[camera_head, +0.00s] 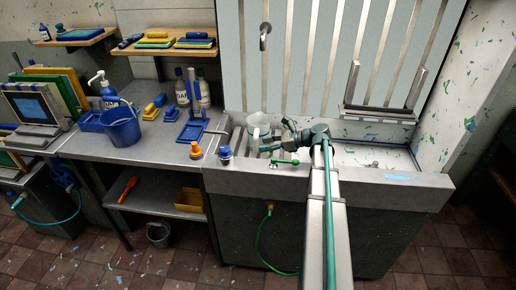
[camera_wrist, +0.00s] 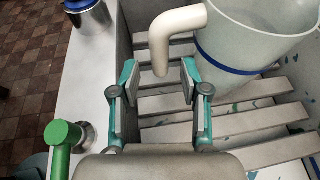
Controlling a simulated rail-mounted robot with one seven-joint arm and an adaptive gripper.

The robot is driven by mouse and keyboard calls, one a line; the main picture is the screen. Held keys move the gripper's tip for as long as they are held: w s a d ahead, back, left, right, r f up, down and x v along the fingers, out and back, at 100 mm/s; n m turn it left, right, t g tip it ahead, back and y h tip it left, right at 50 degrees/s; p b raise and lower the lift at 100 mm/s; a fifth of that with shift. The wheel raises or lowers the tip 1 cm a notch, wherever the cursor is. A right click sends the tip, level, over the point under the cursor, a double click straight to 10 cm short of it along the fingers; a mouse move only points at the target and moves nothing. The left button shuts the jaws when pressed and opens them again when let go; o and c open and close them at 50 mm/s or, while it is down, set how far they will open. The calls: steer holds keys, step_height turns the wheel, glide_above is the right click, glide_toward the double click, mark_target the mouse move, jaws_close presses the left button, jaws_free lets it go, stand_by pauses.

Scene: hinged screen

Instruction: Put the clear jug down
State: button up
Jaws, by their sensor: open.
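The clear jug (camera_head: 258,128) stands in the left part of the sink. In the wrist view its translucent body (camera_wrist: 245,50) with a blue band is at the upper right, over the slatted rack (camera_wrist: 225,125). Its beige bent handle (camera_wrist: 178,24) reaches left and down, and the free end appears between my fingertips. My gripper (camera_wrist: 160,80) is open, with one teal-edged finger on each side of the handle end and gaps showing. It also shows in the head view (camera_head: 273,143), right beside the jug.
A green tap lever (camera_wrist: 63,140) is close on the left of my gripper. A blue-topped container (camera_wrist: 88,14) stands on the sink's front ledge. A blue bucket (camera_head: 121,126) and bottles stand on the left counter. The sink's right basin (camera_head: 375,156) looks empty.

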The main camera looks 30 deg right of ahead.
steer(key=b+v, duration=0.1)
steer(key=v, duration=0.6)
steer(key=shift+r, duration=0.1)
